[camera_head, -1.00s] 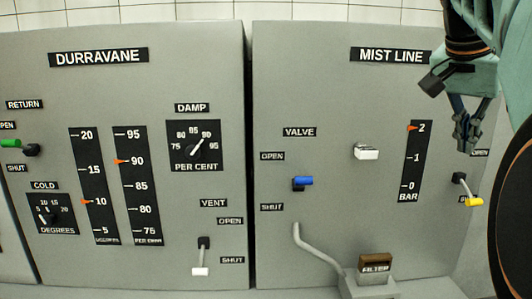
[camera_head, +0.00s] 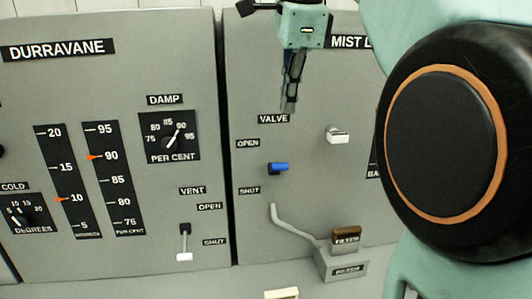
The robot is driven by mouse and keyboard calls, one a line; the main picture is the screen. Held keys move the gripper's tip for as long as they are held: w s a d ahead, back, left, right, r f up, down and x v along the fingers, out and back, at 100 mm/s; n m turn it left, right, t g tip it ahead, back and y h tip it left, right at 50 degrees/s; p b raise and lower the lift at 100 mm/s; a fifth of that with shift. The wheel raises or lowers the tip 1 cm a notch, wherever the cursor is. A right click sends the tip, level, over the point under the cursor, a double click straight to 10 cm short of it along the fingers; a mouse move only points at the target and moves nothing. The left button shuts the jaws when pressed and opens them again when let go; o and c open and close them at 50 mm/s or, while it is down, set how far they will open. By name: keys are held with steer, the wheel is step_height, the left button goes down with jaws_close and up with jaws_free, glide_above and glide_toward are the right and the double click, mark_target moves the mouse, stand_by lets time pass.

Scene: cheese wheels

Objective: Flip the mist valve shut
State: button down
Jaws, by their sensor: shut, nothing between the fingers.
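The mist valve (camera_head: 279,168) is a blue-handled lever on a black pivot on the grey MIST LINE panel (camera_head: 300,190). It sits below the VALVE label (camera_head: 273,119), with its handle sticking out about level between the OPEN label (camera_head: 248,143) and the SHUT label (camera_head: 249,191). My gripper (camera_head: 288,108) points down in front of the panel, just above the VALVE label in the picture. Its fingers are shut and empty, and it appears apart from the valve.
A white switch (camera_head: 339,135) is right of the valve. A bent grey pipe (camera_head: 290,220) runs below to the filter box (camera_head: 340,262). The DURRAVANE panel (camera_head: 110,130) on the left carries a white-tipped vent lever (camera_head: 184,256). My arm hides the panel's right side.

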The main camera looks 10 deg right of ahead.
mark_target(280, 164)
steer(key=b+x, duration=0.1)
steer(key=x, duration=1.3)
steer(key=shift+b, duration=0.35)
